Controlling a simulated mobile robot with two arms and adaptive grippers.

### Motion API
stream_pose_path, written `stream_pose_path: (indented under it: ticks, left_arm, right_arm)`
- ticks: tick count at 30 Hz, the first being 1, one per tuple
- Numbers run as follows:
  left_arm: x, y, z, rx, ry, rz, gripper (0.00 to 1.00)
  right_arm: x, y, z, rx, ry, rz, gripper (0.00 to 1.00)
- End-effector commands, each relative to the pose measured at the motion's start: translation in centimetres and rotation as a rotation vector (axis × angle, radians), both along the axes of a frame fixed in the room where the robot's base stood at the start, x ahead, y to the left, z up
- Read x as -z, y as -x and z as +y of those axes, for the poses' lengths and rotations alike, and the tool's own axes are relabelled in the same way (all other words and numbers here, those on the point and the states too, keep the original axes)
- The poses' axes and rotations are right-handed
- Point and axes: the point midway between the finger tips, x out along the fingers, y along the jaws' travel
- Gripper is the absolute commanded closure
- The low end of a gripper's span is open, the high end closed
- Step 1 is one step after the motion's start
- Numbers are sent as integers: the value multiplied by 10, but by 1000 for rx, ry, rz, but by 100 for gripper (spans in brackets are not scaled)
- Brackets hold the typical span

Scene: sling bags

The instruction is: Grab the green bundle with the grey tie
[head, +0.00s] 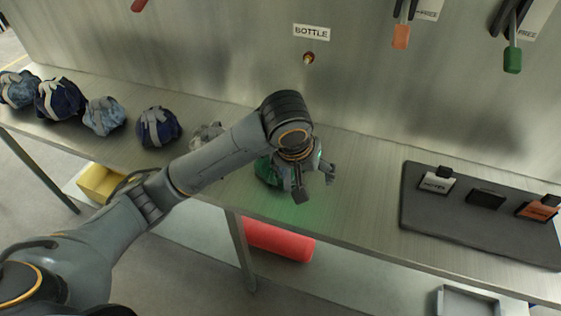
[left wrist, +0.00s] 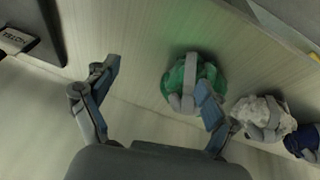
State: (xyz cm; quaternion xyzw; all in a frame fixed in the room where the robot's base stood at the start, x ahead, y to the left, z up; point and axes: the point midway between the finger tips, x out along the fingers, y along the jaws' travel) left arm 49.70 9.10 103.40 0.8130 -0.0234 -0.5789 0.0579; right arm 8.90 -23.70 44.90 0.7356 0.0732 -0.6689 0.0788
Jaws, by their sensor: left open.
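The green bundle (head: 264,171) sits on the metal shelf, partly hidden behind my left gripper (head: 314,184) in the head view. In the left wrist view the green bundle (left wrist: 175,80) shows a grey tie (left wrist: 190,75) over its middle. My left gripper (left wrist: 158,80) is open with nothing between its fingers. In that view its right finger overlaps the lower right part of the bundle, and the left finger stands well apart over bare shelf. I cannot tell if the right finger touches the bundle. My right gripper is not in view.
A pale grey bundle (head: 207,135) lies just left of the green one, with several blue bundles such as this navy one (head: 158,127) further left. A dark mat (head: 480,225) with labelled blocks lies at the right. A metal panel rises behind the shelf (head: 350,200).

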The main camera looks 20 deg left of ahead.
Motion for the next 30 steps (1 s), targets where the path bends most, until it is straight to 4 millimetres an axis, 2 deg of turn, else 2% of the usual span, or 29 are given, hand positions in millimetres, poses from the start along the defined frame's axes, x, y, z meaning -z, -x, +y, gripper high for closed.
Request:
stream_pose_path:
  ticks: [1, 6, 10, 14, 17, 25, 30]
  left_arm:
    - [-18, -13, 9, -48, -30, -12, 14]
    - [-64, -37, 38, -224, -96, -18, 14]
    - [-90, -46, 54, -330, -122, -27, 14]
    - [-103, -50, 64, -388, -133, -29, 14]
    - [-97, -53, 67, -403, -136, -27, 14]
    - [-50, -70, 75, -403, -137, -27, 14]
    - [-31, -78, 77, -401, -135, -30, 14]
  right_arm:
    - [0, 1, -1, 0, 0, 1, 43]
    - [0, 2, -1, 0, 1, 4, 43]
    - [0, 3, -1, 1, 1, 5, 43]
    - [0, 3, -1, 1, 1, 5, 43]
    - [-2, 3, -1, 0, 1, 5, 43]
    - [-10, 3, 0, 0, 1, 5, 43]
    - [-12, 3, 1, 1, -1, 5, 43]
